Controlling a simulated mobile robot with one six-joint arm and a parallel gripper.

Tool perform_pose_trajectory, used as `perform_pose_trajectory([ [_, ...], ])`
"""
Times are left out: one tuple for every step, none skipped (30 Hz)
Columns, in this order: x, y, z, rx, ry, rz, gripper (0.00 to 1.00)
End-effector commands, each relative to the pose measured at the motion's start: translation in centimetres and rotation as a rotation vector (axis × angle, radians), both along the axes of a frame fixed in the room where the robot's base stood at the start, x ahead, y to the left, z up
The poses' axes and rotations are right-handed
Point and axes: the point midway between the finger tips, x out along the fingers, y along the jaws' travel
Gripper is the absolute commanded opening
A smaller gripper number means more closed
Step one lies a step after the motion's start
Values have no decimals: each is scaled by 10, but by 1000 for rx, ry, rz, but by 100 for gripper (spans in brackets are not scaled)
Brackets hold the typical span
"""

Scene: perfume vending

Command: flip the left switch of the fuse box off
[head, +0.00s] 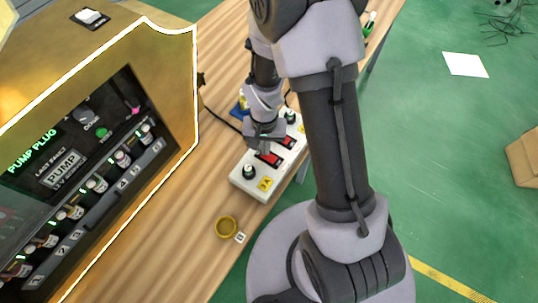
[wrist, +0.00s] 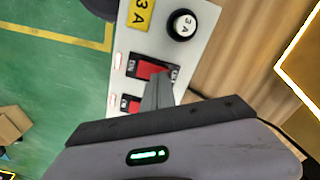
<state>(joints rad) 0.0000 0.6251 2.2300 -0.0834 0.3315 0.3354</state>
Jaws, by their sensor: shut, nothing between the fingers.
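The fuse box (head: 281,170) is a white panel on the wooden table, also in the wrist view (wrist: 203,20). Its left red switch (head: 267,159) is beside the 3A knob and shows in the wrist view (wrist: 150,69) between ON and OFF labels. A second red switch (head: 287,141) lies farther along, partly hidden by my gripper in the wrist view (wrist: 132,103). My gripper (wrist: 157,80) is shut and empty, its fingertips over the OFF-side edge of the left switch. Contact and the switch's tilt cannot be told. In the head view my gripper (head: 264,149) is above the box.
The black 3A knob (head: 249,172) stands at the box's near end. A gold vending machine (head: 168,80) stands left of the box. A blue object (head: 239,111) is behind my gripper.

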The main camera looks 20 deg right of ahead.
Motion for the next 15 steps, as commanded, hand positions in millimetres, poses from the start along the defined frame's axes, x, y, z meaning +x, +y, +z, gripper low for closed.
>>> perform_pose_trajectory([
  [0,0,-1,0,0,0,0],
  [0,0,-2,0,0,0,0],
  [0,0,-2,0,0,0,0],
  [0,0,-3,0,0,0,0],
  [0,0,-3,0,0,0,0],
  [0,0,-4,0,0,0,0],
  [0,0,-4,0,0,0,0],
  [0,0,-5,0,0,0,0],
  [0,0,-5,0,0,0,0],
  [0,0,-6,0,0,0,0],
  [0,0,-6,0,0,0,0],
  [0,0,-7,0,0,0,0],
  [0,0,-7,0,0,0,0],
  [0,0,-8,0,0,0,0],
  [0,0,-8,0,0,0,0],
])
